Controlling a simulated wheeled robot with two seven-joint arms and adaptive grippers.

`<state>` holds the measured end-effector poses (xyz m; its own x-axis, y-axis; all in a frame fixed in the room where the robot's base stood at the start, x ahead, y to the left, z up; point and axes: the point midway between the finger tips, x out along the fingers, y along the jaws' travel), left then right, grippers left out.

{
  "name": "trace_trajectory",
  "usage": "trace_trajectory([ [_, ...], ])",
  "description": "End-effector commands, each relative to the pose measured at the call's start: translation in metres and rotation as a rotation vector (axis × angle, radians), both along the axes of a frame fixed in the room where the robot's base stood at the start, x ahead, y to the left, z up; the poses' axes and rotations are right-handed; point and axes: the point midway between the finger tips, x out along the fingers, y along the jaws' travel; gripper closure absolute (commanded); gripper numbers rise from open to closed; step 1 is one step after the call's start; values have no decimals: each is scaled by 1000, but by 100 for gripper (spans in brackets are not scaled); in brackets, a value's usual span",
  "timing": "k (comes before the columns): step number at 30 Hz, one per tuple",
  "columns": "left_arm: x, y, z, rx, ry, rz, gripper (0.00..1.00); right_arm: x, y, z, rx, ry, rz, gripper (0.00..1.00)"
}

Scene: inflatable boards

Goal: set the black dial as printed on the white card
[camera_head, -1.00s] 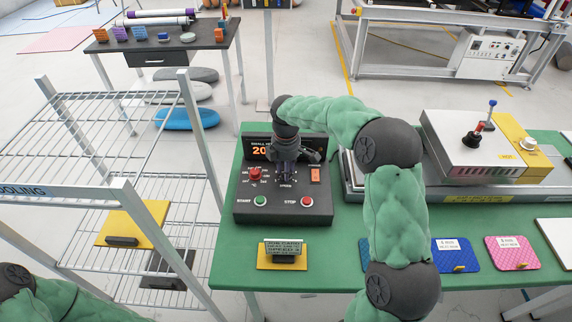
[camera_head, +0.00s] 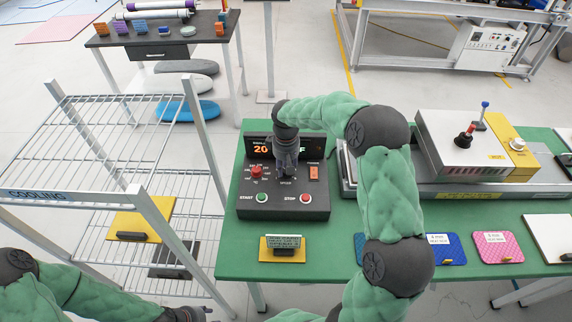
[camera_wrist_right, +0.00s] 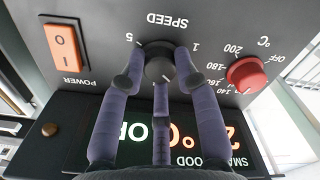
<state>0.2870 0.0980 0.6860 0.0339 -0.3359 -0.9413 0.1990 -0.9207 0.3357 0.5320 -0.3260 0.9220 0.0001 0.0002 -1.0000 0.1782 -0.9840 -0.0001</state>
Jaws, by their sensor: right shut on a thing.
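The black dial (camera_wrist_right: 160,64) is the round SPEED knob on the dark control panel (camera_head: 255,207). Its scale shows a 5 on the left and a 1 on the right in the wrist view; the fingers hide other marks, and I cannot tell where it points. My right gripper (camera_head: 287,178) comes down from above, and its fingers (camera_wrist_right: 159,75) are shut around the dial. The white card (camera_head: 286,241) stands on a yellow base in front of the panel; its small print is not clearly legible. My left gripper (camera_head: 190,314) is at the bottom edge, mostly cut off.
The panel also has a red temperature knob (camera_wrist_right: 247,73), an orange power switch (camera_wrist_right: 62,47), a green start button (camera_head: 262,197) and a red stop button (camera_head: 305,199). A wire rack (camera_head: 90,150) stands left of the green table (camera_head: 330,262). A press (camera_head: 470,140) stands right.

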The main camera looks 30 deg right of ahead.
Motion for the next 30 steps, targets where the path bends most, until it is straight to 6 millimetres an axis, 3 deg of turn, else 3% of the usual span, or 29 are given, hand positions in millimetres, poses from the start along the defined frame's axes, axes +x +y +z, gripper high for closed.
trace_trajectory([
  [18,0,0,13,0,0,0,60,-1,0,-1,0,2,-568,100],
  [30,0,0,15,0,0,0,60,-1,0,-2,0,3,-801,100],
])
